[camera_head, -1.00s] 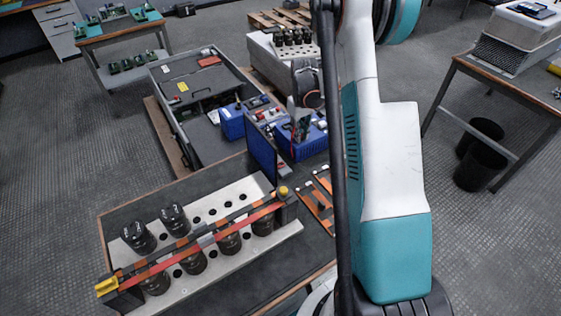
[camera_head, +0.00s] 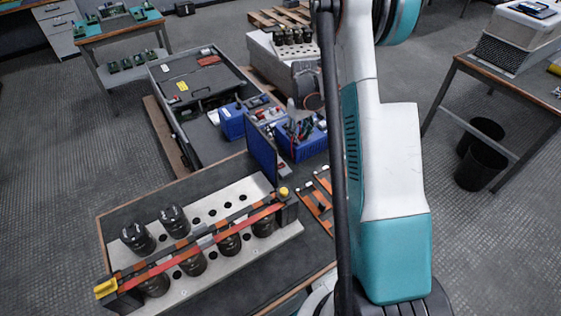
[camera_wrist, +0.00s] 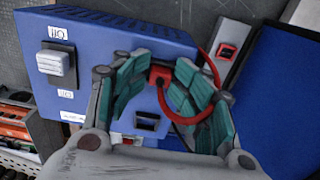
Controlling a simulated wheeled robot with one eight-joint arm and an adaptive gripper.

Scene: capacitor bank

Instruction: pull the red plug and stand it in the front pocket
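The red plug (camera_wrist: 160,75) sits in the front face of a blue box (camera_wrist: 100,65), with a red cable looping from it to the right in the wrist view. My gripper (camera_wrist: 161,66) is open, its teal fingers on either side of the plug; small gaps seem to show beside it. In the head view, my gripper (camera_head: 300,128) is over the right-hand blue box (camera_head: 312,146), and the plug is too small to make out.
An upright blue panel (camera_head: 262,153) stands close by. A rack of black capacitors (camera_head: 205,238) with a red-striped bar fills the near bench. Another blue box (camera_head: 232,124) is at left.

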